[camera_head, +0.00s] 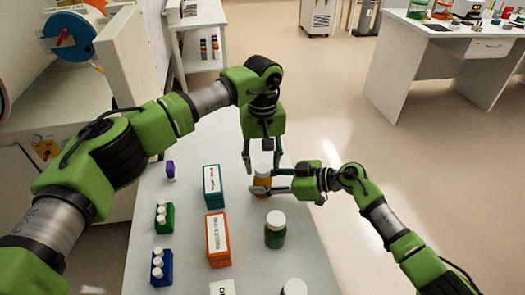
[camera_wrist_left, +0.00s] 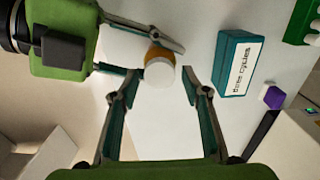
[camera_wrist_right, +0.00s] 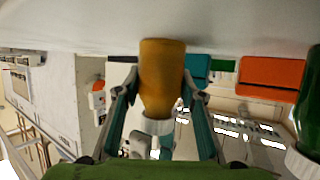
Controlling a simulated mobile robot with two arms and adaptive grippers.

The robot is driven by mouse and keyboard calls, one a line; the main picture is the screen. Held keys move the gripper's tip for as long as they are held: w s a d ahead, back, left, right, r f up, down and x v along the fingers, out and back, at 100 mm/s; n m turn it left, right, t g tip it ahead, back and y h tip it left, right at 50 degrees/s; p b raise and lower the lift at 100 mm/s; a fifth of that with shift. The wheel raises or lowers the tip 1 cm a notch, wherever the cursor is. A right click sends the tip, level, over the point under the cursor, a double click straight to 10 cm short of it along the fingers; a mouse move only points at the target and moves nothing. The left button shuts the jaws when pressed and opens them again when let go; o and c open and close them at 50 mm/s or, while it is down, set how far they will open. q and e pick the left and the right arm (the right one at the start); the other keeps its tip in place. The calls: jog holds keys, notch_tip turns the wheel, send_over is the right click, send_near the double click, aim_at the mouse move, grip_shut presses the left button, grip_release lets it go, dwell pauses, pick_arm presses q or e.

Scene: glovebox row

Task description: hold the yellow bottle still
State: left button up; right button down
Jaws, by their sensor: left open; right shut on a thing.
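The yellow bottle (camera_head: 262,187), amber with a white cap, stands upright on the white table near its right edge. My right gripper (camera_head: 267,183) is shut on its body from the right; the right wrist view shows the bottle (camera_wrist_right: 161,75) between the two fingers (camera_wrist_right: 160,88). My left gripper (camera_head: 261,165) points down just above and behind the bottle, open and empty. In the left wrist view the white cap (camera_wrist_left: 159,74) lies just beyond the open left fingers (camera_wrist_left: 160,85), apart from them.
A teal box (camera_head: 212,187) and an orange box (camera_head: 218,238) stand left of the bottle. A green bottle (camera_head: 275,232) stands nearer on the table. Green (camera_head: 163,220) and blue (camera_head: 161,268) racks with white-capped vials line the left side.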

pick_arm(q)
jog(key=shift+f, duration=0.55)
